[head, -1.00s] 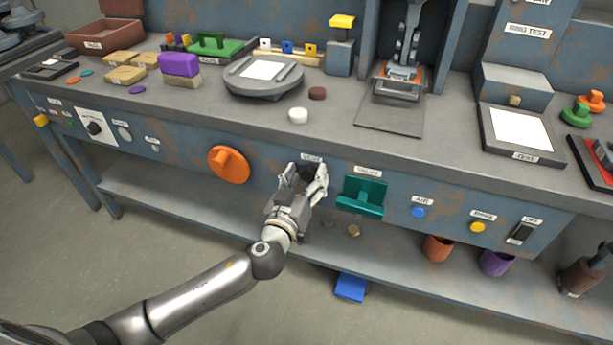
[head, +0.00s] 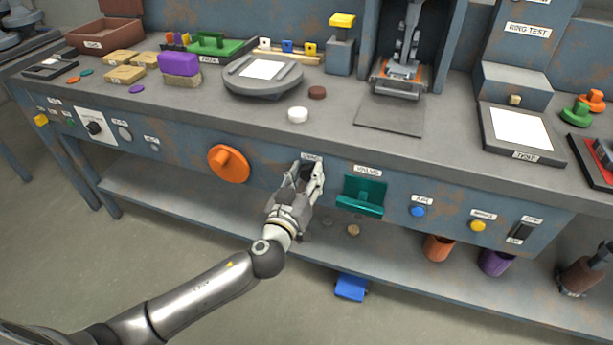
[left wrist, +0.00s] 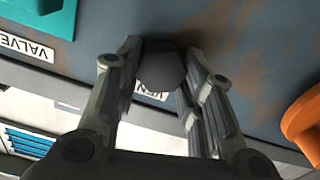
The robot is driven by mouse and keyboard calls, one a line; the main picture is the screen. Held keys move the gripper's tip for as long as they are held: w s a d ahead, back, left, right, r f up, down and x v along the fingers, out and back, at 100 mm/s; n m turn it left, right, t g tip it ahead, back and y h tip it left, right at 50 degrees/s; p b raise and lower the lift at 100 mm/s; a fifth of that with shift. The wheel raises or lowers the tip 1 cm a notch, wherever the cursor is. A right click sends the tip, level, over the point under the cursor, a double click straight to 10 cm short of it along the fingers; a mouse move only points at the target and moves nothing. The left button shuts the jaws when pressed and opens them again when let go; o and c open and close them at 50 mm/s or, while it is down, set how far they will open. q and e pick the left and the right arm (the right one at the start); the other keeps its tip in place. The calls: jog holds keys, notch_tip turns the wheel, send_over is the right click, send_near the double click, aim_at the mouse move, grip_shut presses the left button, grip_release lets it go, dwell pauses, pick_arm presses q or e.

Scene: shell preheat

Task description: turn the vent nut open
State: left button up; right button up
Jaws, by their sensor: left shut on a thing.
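The vent nut is a dark grey nut (left wrist: 162,72) on the bench's blue front panel, under a partly hidden label that starts "VEN" in the left wrist view. My left gripper (head: 306,178) is at the panel, between the orange knob and the teal valve handle. In the left wrist view its fingers (left wrist: 160,75) stand on both sides of the nut and are shut on it. In the head view the fingers hide most of the nut. My right gripper is not in view.
The orange knob (head: 229,164) sticks out left of my left gripper, and the teal valve handle (head: 362,196) sticks out close on its right. The bench top (head: 340,140) overhangs above. A lower shelf (head: 200,207) runs below.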

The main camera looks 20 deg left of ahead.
pick_arm(q)
jog(key=shift+m, duration=2.2)
jog(key=shift+d+m, duration=0.1)
jog(key=shift+m, duration=0.8)
jog(key=m+p, duration=0.1)
jog(key=m, duration=0.3)
jog(key=shift+m+p, duration=0.3)
jog(key=m, duration=0.3)
jog(key=shift+d+p, duration=0.1)
jog(key=shift+p, duration=0.3)
jog(key=shift+f+m+p, duration=0.15)
jog(key=shift+m+p, duration=0.2)
jog(key=shift+m, duration=1.55)
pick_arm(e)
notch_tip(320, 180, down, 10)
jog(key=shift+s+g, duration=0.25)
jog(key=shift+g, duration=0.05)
pick_arm(q)
jog(key=shift+d, duration=0.1)
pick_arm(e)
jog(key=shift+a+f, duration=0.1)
pick_arm(q)
jog(key=o, duration=1)
